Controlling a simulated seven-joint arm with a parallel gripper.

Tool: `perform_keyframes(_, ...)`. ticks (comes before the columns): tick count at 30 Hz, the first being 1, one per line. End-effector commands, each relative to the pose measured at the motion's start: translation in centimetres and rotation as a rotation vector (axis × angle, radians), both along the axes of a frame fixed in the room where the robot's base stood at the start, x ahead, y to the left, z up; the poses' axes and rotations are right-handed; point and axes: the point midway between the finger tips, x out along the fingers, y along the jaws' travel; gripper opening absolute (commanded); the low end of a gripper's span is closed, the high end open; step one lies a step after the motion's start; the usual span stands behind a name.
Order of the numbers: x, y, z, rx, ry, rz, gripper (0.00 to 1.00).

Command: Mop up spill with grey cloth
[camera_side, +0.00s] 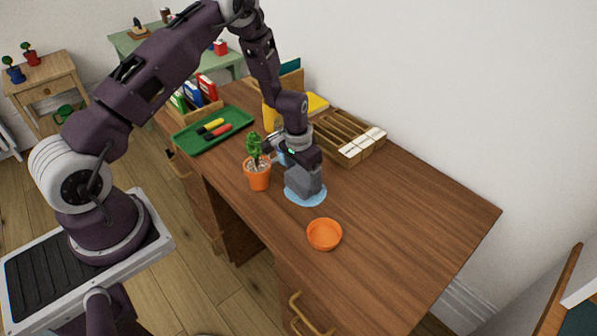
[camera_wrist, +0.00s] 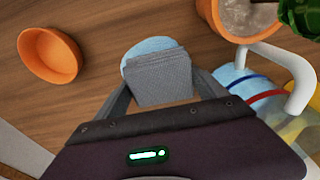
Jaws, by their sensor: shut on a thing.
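The grey cloth (camera_side: 304,184) is a folded block held upright between the fingers of my gripper (camera_side: 303,174). In the wrist view the cloth (camera_wrist: 161,78) fills the space between the two fingertips of my gripper (camera_wrist: 163,92). The spill is a light blue patch (camera_side: 318,197) on the wooden desk. The cloth is right over the spill and hides part of it; I cannot tell whether it touches the desk. In the wrist view the spill (camera_wrist: 150,46) shows beyond the cloth's far edge.
An orange bowl (camera_side: 324,235) stands in front of the spill. A potted plant (camera_side: 258,178) stands close on the left. A green tray (camera_side: 212,131) with markers and a wooden divided box (camera_side: 347,137) are farther back. The desk's right side (camera_side: 430,215) is clear.

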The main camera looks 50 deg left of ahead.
Motion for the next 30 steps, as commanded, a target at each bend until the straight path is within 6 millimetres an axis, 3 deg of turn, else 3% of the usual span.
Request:
perform_keyframes(19,0.1,-5.9,0.0,0.000,0.000,-0.002,0.49)
perform_keyframes(30,0.0,-2.5,0.0,0.001,0.000,0.002,0.49)
